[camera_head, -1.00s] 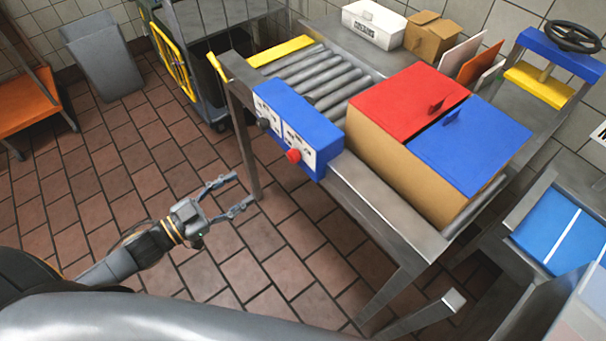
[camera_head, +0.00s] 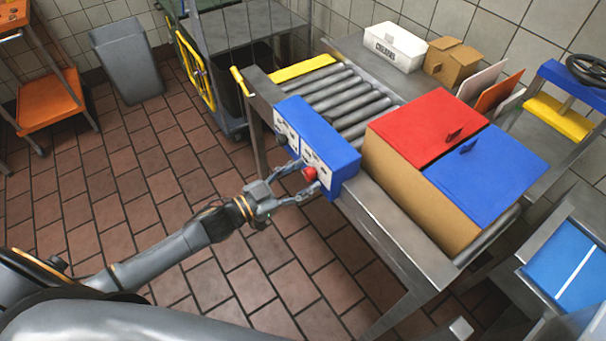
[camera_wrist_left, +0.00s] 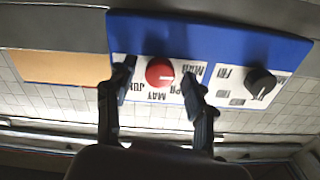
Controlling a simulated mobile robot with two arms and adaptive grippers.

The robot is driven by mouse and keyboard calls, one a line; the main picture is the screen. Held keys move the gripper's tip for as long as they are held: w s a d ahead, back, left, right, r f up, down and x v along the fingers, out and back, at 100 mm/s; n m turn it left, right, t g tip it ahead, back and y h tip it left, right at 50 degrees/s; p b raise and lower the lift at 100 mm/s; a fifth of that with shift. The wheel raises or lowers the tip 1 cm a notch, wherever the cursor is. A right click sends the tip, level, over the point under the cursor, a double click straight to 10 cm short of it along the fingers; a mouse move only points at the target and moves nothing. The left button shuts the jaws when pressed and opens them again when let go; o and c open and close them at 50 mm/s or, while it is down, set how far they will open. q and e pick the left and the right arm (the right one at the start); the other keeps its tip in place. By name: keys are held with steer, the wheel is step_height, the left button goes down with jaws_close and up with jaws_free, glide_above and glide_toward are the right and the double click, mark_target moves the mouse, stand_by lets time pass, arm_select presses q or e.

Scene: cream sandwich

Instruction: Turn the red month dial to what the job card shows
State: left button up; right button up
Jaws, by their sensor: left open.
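The red month dial (camera_head: 310,174) sits on the front of a blue box (camera_head: 325,137) with white label faces. In the left wrist view the red dial (camera_wrist_left: 160,72) shows upside-down month labels around it, with MAY and JUN readable and others partly hidden. My left gripper (camera_head: 306,176) is open, its fingers (camera_wrist_left: 157,85) on either side of the red dial; I cannot tell whether they touch it. A black dial (camera_wrist_left: 261,82) with day labels is beside it on the same box. No job card can be made out. My right gripper is not in view.
The box is fixed to a roller conveyor (camera_head: 345,100) carrying a carton with red and blue flaps (camera_head: 420,180). A white box (camera_head: 394,46) and a small brown carton (camera_head: 452,62) stand behind. Tiled floor (camera_head: 190,200) is open at the left.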

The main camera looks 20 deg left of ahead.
arm_select(q)
steer(key=shift+w+d, duration=0.2)
jaws_close()
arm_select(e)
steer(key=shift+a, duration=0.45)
